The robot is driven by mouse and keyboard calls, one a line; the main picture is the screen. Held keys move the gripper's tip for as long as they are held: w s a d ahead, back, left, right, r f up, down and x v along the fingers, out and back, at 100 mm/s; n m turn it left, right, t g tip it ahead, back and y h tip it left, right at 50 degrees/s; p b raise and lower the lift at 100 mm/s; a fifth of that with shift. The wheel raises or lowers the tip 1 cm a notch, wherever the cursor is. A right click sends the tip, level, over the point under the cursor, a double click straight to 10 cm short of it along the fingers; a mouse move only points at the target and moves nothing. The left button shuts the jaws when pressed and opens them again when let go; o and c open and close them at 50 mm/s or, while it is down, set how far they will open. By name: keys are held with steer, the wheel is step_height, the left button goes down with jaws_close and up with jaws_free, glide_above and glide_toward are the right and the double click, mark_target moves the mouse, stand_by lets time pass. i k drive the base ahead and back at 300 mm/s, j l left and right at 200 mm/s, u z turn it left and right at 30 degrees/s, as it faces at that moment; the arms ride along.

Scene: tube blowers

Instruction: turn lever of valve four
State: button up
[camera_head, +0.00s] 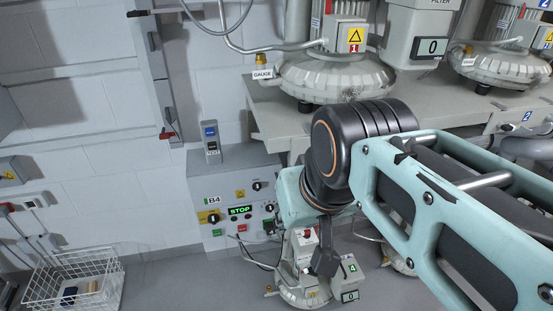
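A small pale unit low in the middle carries a green label with what looks like a 4 (349,265) and a small display reading 0 (350,296). A red part (308,234) shows near the unit's top. I cannot make out a lever of valve four; my arm covers part of this area. My gripper (325,261), dark and small in view, points down in front of the unit, beside the green label. I cannot tell whether it touches the unit, or whether its fingers are open or shut.
A grey control box marked B4 (212,200) with a green STOP display (240,210) and knobs stands left of my arm. A workbench (275,118) with round blowers (335,78) is behind. A white wire basket (75,280) sits lower left. Floor between basket and unit looks clear.

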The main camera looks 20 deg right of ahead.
mark_target(309, 271)
steer(key=l+z, duration=0.15)
steer(key=z, duration=0.4)
steer(key=j+z, duration=0.25)
steer(key=j, duration=0.15)
